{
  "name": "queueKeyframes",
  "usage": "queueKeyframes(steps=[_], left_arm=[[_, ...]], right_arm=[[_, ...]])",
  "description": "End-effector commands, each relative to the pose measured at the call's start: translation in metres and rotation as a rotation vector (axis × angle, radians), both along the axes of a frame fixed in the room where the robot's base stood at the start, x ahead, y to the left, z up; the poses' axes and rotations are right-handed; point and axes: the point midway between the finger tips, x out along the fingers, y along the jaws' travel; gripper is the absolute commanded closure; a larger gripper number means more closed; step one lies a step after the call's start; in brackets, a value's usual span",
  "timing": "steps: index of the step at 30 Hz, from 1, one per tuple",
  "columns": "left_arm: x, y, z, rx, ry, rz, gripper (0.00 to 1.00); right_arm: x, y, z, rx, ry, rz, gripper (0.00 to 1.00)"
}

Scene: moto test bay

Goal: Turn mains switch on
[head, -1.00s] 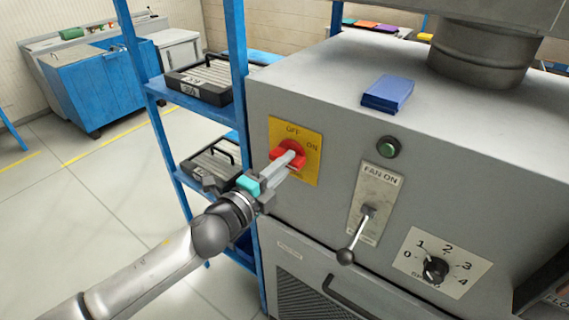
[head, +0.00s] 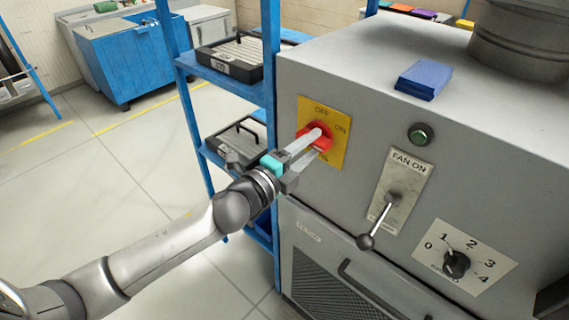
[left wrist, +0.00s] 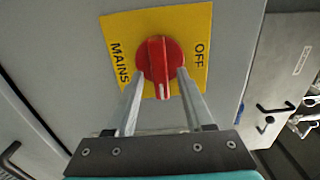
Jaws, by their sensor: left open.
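The mains switch is a red rotary knob (head: 326,142) on a yellow plate (head: 339,113) on the grey machine's front. The plate reads OFF at the top and ON at the right in the head view. My left gripper (head: 317,138) is at the knob, its fingers open and partly hiding it. In the left wrist view the gripper (left wrist: 160,77) has one finger on each side of the knob's raised grip (left wrist: 158,58). The grip's white mark is at its lower end there, about a right angle from OFF. Finger contact is unclear. My right gripper is out of view.
A fan lever (head: 380,220), a green button (head: 421,135) and a speed dial (head: 457,264) are right of the switch. A blue block (head: 424,79) lies on the machine. A blue shelf (head: 271,60) with black-framed cases (head: 233,60) stands close on the left.

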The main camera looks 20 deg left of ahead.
Motion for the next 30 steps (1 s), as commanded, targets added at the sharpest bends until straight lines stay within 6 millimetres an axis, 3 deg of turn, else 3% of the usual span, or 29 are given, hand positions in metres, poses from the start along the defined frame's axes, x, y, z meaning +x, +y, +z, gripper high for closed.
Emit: queueKeyframes(steps=[30], left_arm=[[-0.118,0.042,-0.002,0.0,0.002,-0.001,0.47]], right_arm=[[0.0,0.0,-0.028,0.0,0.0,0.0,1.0]])
